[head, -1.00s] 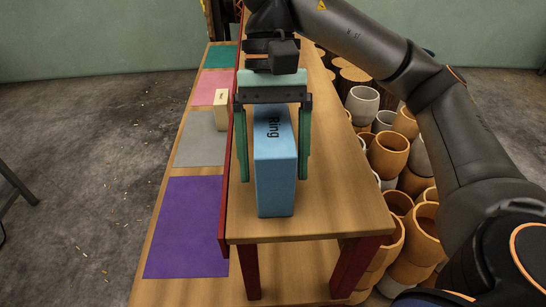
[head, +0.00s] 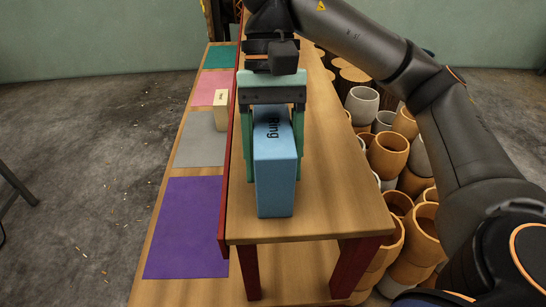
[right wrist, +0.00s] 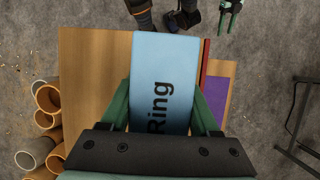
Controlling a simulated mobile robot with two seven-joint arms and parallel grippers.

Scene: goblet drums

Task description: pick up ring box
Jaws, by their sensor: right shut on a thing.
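The ring box (head: 275,180) is a tall light blue block marked "Ring". It stands upright near the front end of the raised wooden shelf. My right gripper (head: 274,160) comes down from above, its green fingers shut on the box's two sides. In the right wrist view the box (right wrist: 163,85) lies between the fingers, with its lettered top showing. The box's base appears to rest on the shelf.
The raised shelf (head: 335,210) has clear wood in front and right of the box. A lower board at left carries purple (head: 188,225), grey (head: 200,140), pink and teal mats. A small cream box (head: 221,108) stands by the grey mat. Several goblet drums (head: 388,155) crowd the right.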

